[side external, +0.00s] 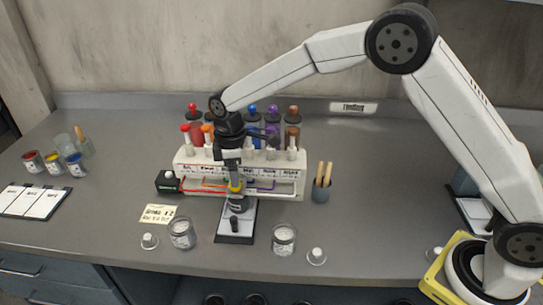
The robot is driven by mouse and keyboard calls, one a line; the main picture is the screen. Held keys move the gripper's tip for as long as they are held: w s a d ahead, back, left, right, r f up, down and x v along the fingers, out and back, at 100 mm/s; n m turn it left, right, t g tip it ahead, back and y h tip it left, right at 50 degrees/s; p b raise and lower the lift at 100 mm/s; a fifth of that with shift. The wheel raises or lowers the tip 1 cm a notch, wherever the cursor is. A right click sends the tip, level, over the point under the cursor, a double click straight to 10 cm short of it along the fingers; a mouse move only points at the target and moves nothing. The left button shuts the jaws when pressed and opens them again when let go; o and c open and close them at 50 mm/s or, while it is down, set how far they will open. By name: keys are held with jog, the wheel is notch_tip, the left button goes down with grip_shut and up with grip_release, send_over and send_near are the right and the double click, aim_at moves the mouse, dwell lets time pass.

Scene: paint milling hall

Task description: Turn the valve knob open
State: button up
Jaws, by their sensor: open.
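My gripper (235,184) points down in front of a white rack (188,168) of coloured bottles. It is open. A small yellow part shows at its fingertips; I cannot tell whether it is the valve knob or whether the fingers touch it. The rack's front carries coloured lines and a row of labels. No valve knob can be made out for certain; my wrist hides the middle of the rack.
Glass jars (182,233) and (284,240) stand on either side of the pad near the front edge.

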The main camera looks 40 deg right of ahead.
jog(key=shift+r, duration=2.4)
jog(key=shift+s+d, duration=0.25)
jog(key=shift+d, duration=0.15)
jog(key=s+d+f+m+t, duration=0.1)
jog(key=s+d+m, duration=0.5)
jog(key=s, duration=0.5)
jog(key=s+d+f+m+t, duration=0.1)
jog(key=s+d+f+m, duration=0.1)
jog(key=s+d+m, duration=0.3)
jog(key=s+d, duration=0.3)
jog(key=s, duration=0.3)
jog(key=shift+s+d+f+m+t, duration=0.2)
jog(key=shift+s+d+m+t, duration=0.1)
jog(key=shift+s+m, duration=0.1)
